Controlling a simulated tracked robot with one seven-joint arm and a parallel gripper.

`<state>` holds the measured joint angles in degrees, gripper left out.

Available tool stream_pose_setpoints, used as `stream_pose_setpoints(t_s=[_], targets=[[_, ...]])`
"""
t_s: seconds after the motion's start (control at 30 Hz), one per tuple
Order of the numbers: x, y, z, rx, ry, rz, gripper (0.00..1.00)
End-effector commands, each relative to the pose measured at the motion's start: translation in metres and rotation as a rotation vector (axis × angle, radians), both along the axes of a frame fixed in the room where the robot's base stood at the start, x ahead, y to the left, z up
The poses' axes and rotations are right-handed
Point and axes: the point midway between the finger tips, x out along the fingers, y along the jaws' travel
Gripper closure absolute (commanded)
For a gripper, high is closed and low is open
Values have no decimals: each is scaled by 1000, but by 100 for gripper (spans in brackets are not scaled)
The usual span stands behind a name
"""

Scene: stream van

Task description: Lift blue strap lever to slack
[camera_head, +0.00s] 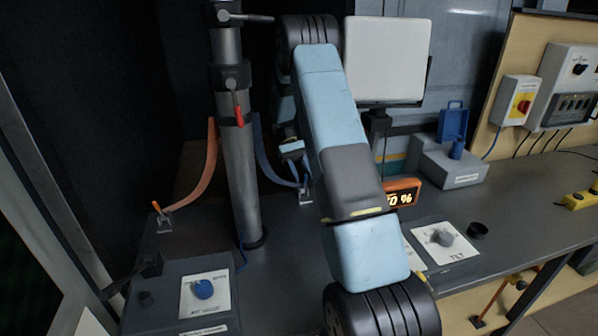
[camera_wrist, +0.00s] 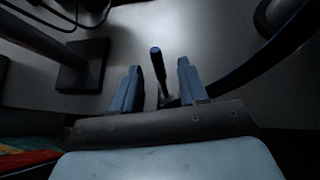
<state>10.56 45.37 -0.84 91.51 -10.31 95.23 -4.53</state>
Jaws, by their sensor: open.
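The blue strap (camera_head: 264,155) hangs from the upright mast and curves down to a small floor buckle (camera_head: 305,196) on the bench, left of my arm. In the wrist view the strap (camera_wrist: 262,68) curves along the right side. The strap lever (camera_wrist: 156,62) has a blue-tipped dark handle and stands between my fingers, nearer the middle. My gripper (camera_wrist: 160,84) is open, one finger on each side of the lever, with visible gaps. In the head view my arm hides most of the gripper. The lever's lower end is partly hidden by the gripper body.
The grey mast (camera_head: 240,180) stands left of my arm. A blue-knob control box (camera_head: 180,298) is front left. A white panel (camera_head: 386,58), an orange percent display (camera_head: 402,192) and a TILT box (camera_head: 440,245) are right. In the wrist view a dark stand base (camera_wrist: 82,66) lies left.

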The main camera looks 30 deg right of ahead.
Motion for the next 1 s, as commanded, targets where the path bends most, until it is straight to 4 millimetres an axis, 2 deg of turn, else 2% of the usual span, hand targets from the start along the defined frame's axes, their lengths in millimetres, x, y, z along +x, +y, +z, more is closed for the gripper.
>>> stream_pose_setpoints(t_s=[0.13,0.27,0.7,1.0], targets=[[7,0,5,-1,-1,-1,57],[22,1,15,-1,-2,0,57],[88,3,63,-1,-2,1,57],[110,4,79,-1,-1,1,57]])
